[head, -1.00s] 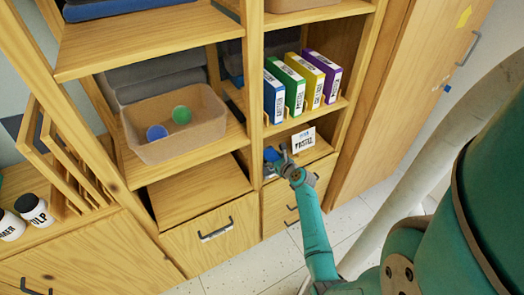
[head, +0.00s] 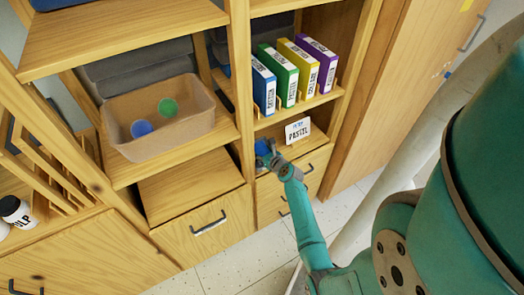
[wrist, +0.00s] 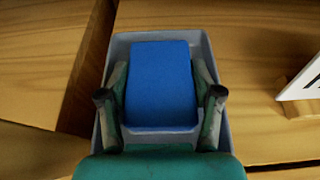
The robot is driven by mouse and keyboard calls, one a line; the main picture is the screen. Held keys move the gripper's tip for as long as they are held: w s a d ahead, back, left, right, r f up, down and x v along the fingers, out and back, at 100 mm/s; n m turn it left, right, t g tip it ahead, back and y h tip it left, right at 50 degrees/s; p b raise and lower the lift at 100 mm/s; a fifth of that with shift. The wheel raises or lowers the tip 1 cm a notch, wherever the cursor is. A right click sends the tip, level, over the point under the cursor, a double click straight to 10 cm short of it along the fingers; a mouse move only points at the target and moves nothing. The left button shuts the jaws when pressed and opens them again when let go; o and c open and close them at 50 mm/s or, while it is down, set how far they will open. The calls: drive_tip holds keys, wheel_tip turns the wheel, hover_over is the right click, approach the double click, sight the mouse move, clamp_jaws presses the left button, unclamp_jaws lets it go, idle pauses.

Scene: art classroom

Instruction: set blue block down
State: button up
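The blue block (wrist: 160,82) sits inside a pale grey-blue tray (wrist: 160,37) in the wrist view. My gripper (wrist: 160,90) has one finger along each side of the block. Its fingers reach in over the tray, close to the block's edges. I cannot tell whether the fingers press on the block or stand slightly apart from it. In the head view my gripper (head: 267,153) is at the lower right cubby, and the blue of the block or tray (head: 261,147) shows just beyond it, partly hidden.
A white PASTEL card (head: 298,130) stands to the right of my gripper. Blue, green, yellow and purple binders (head: 295,73) stand on the shelf above. A wooden divider (head: 241,90) rises to the left. A brown bin (head: 158,141) holds a blue and a green ball.

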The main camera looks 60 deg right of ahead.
drive_tip(key=shift+o, duration=0.3)
drive_tip(key=shift+r, duration=0.2)
drive_tip(key=v, duration=1.2)
drive_tip(key=s+a+n+y, duration=0.1)
drive_tip(key=s+a+n, duration=0.2)
drive_tip(key=a+n, duration=0.7)
drive_tip(key=s+a+n+y, duration=0.1)
drive_tip(key=s+a+n, duration=0.2)
drive_tip(key=a+n, duration=0.75)
drive_tip(key=s+a+r+n+t+y, duration=0.1)
drive_tip(key=s+a+r+n+y, duration=0.1)
drive_tip(key=s+a+r+n, duration=0.5)
drive_tip(key=s+a+r+n+t+y, duration=0.2)
drive_tip(key=s+a+r+n+y, duration=0.1)
drive_tip(key=s+a+r+n, duration=0.5)
drive_tip(key=shift+a+r+n, duration=1.7)
drive_tip(key=shift+a+n, duration=0.1)
drive_tip(key=shift+n, duration=1.65)
